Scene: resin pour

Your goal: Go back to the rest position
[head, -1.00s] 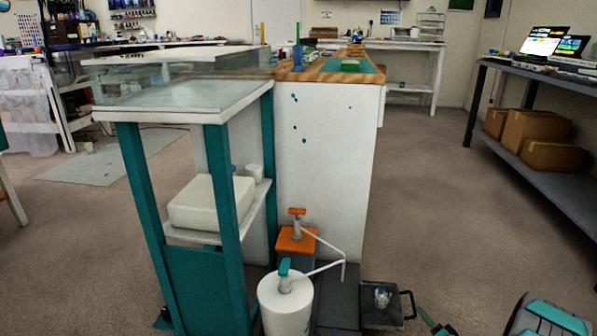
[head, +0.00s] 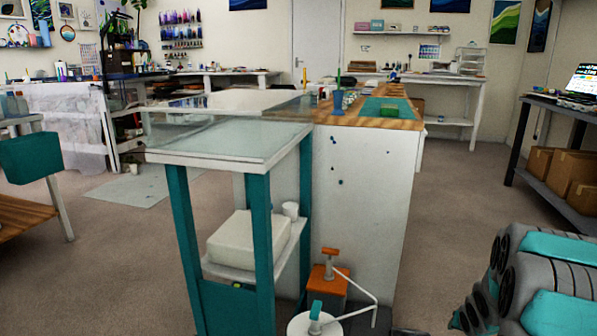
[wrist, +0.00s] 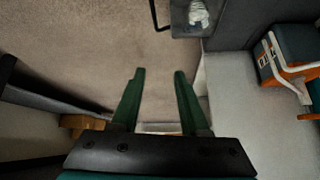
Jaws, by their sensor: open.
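My gripper (wrist: 160,73) shows in the wrist view with its two green fingers spread apart and nothing between them. It hangs over bare carpet. A clear cup (wrist: 198,14) stands on a dark tray (wrist: 184,31) at the top of the wrist view, apart from the fingers. In the head view my folded arm fills the lower right, and my gripper is out of that view.
A shelf with boxes (head: 570,130) is far right. Carpet (head: 465,205) between is clear.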

